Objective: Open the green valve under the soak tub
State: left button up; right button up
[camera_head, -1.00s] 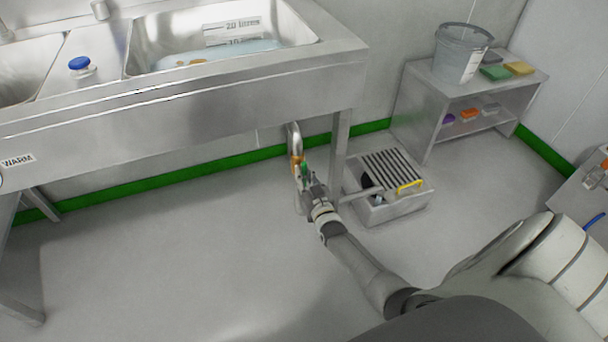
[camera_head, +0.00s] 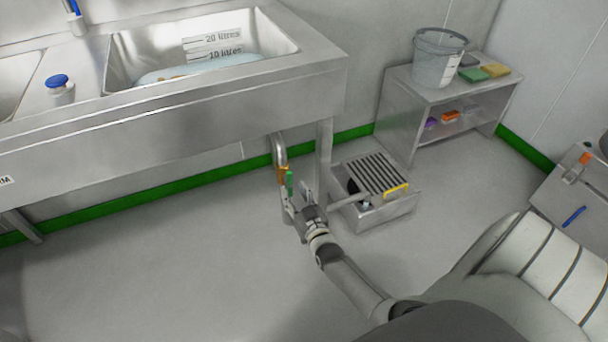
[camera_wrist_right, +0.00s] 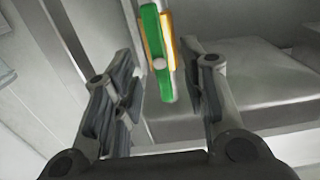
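The green valve (camera_head: 290,183) has a narrow green handle on a brass body, on the metal pipe (camera_head: 279,148) under the soak tub (camera_head: 145,45). The handle stands roughly upright, along the pipe. My right gripper (camera_head: 297,198) is at the valve, its fingers apart. In the right wrist view, the handle (camera_wrist_right: 154,50) stands ahead of the open right gripper (camera_wrist_right: 168,88), its lower end between the two fingers with gaps on both sides; no contact shows. The brass part is behind the handle. My left gripper is out of view.
A sink leg (camera_head: 324,150) stands close right of the valve. A grated floor drain box (camera_head: 385,212) with a yellow handle sits beyond it. A shelf unit (camera_head: 398,120) carries a clear bucket (camera_head: 435,62). Floor to the left is clear.

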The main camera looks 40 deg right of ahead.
jog(key=v, duration=0.7)
jog(key=shift+s, duration=0.35)
jog(key=shift+a, duration=0.1)
